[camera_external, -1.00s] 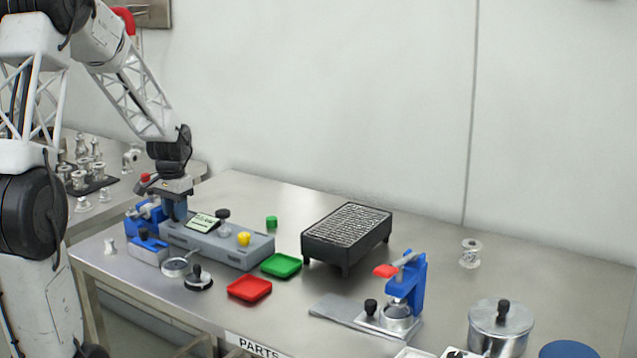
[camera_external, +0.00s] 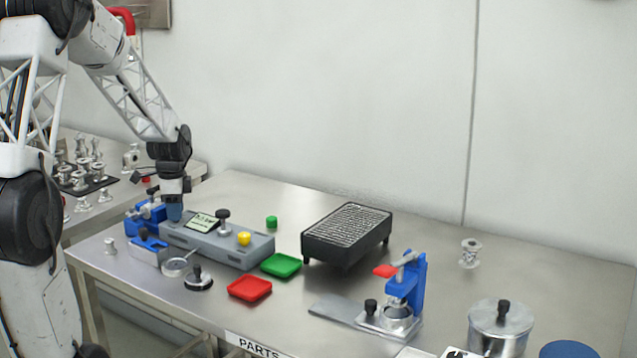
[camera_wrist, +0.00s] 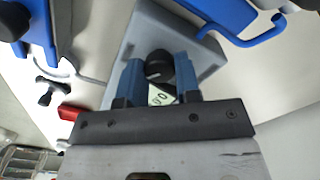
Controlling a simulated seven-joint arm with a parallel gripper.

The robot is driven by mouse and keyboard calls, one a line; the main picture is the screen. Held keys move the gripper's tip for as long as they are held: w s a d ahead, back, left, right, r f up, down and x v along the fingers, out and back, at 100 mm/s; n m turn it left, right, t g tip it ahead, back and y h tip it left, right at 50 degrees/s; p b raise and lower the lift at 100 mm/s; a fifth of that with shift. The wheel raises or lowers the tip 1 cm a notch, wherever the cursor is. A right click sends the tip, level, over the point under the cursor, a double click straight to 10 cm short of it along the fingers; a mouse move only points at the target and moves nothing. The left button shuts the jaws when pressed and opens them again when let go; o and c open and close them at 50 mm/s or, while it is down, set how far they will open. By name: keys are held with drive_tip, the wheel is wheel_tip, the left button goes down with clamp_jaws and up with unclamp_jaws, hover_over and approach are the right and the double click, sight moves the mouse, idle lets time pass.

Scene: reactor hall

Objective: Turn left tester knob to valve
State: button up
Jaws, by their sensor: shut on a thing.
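The tester is a long grey box (camera_external: 250,254) with a small lit display (camera_external: 201,222) on top. My gripper (camera_external: 175,214) points down over its left end. In the wrist view, the two blue fingers of my gripper (camera_wrist: 159,76) are on either side of a black left knob (camera_wrist: 159,64) and shut on it. The display (camera_wrist: 160,97) shows partly between the fingers. In the external view the left knob is hidden by my gripper. A second black knob (camera_external: 223,214) stands upright, right of the display. A yellow button (camera_external: 244,239) is near the right end.
A blue fixture (camera_external: 149,245) stands close in front of the tester's left end. Green (camera_external: 281,265) and red (camera_external: 250,288) trays lie to the front right. A black grill-topped box (camera_external: 347,235) and a blue press (camera_external: 417,280) stand further right.

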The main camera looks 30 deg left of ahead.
drive_tip(key=shift+m, duration=0.9)
drive_tip(key=o, duration=0.9)
drive_tip(key=shift+r, duration=0.1)
drive_tip(key=shift+r, duration=3.85)
drive_tip(key=shift+d, duration=0.1)
